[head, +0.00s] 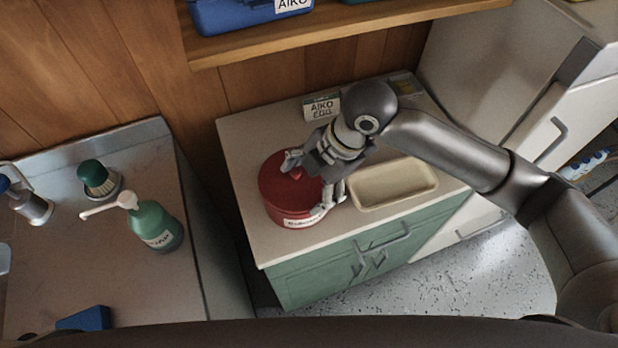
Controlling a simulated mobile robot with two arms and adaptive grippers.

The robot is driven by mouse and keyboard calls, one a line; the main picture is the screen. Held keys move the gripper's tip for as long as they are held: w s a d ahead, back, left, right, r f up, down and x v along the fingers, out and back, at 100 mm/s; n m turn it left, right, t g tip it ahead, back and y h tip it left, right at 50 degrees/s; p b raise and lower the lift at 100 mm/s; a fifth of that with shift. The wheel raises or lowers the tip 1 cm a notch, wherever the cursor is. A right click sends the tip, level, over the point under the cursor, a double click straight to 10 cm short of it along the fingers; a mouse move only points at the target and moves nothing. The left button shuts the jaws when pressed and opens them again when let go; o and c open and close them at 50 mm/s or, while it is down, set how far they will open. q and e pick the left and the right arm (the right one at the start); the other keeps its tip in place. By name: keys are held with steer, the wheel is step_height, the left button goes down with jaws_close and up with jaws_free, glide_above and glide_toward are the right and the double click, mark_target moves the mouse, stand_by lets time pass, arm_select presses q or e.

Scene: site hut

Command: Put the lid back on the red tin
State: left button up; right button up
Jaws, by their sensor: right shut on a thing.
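The red tin (276,211) stands upright on the light top of a green cabinet and has a pale label low on its front. A red lid (274,180) with a small raised knob shows over the tin's top. My right gripper (306,182) reaches down over the tin's right side and is shut on the lid. One finger is over the top near the knob, the other by the right front side. The gripper hides the right part of the lid and rim, so I cannot tell if the lid sits flush. My left gripper is not in view.
A cream tray (362,203) lies right of the tin. A small AIKO EGG box (321,107) stands behind. A green pump bottle (152,225), a brush (97,180) and a blue block (84,318) are on the left counter. A wooden shelf (350,28) runs above.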

steer(key=shift+f+p, duration=0.15)
steer(key=shift+p, duration=1)
stand_by(1.8)
steer(key=o, duration=1)
steer(key=shift+r+p, duration=3.55)
steer(key=shift+p, duration=0.3)
steer(key=shift+c, duration=0.5)
jaws_close()
